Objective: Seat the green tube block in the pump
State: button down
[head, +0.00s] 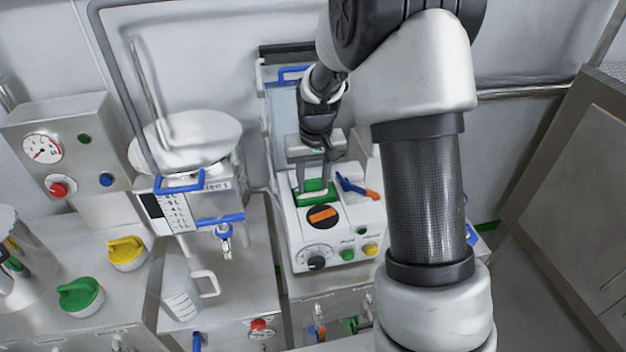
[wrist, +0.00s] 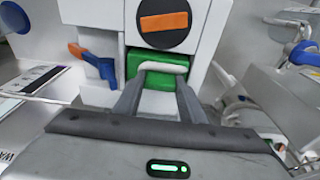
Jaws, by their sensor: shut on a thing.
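The green tube block (wrist: 152,92) sits in the recess of the white pump (wrist: 191,20), just below the round dark dial with an orange bar in the wrist view. In the head view the block (head: 316,192) lies at the pump's top opening. My gripper (wrist: 162,72) is shut on the pale loop on the block, with its fingers reaching down to it. In the head view my gripper (head: 314,172) stands over the pump body (head: 345,219). Whether the block rests fully on the recess floor is hidden.
A blue and orange lever (head: 357,187) stands on the pump, right of the block. A beaker jug (head: 187,290) and green (head: 80,296) and yellow (head: 126,252) caps are on the left bench. A steel vessel with a blue-handled panel (head: 218,208) stands left of the pump.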

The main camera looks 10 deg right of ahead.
aim_at(315, 199)
jog(key=c, duration=1)
grip_release()
jog(key=shift+c, duration=0.2)
notch_tip(315, 199, up, 17)
jog(key=s, duration=0.2)
jog(key=shift+s+r, duration=0.15)
jog(key=shift+s, duration=0.15)
jog(key=s+r+t+p, duration=0.1)
jog(key=s+r+t, duration=0.1)
jog(key=s, duration=1)
jog(key=s+r+t+p, duration=0.1)
jog(key=s+r, duration=0.2)
jog(key=s, duration=0.9)
jog(key=shift+s+r+t, duration=0.2)
jog(key=shift+r+t, duration=0.15)
jog(key=shift+t, duration=0.05)
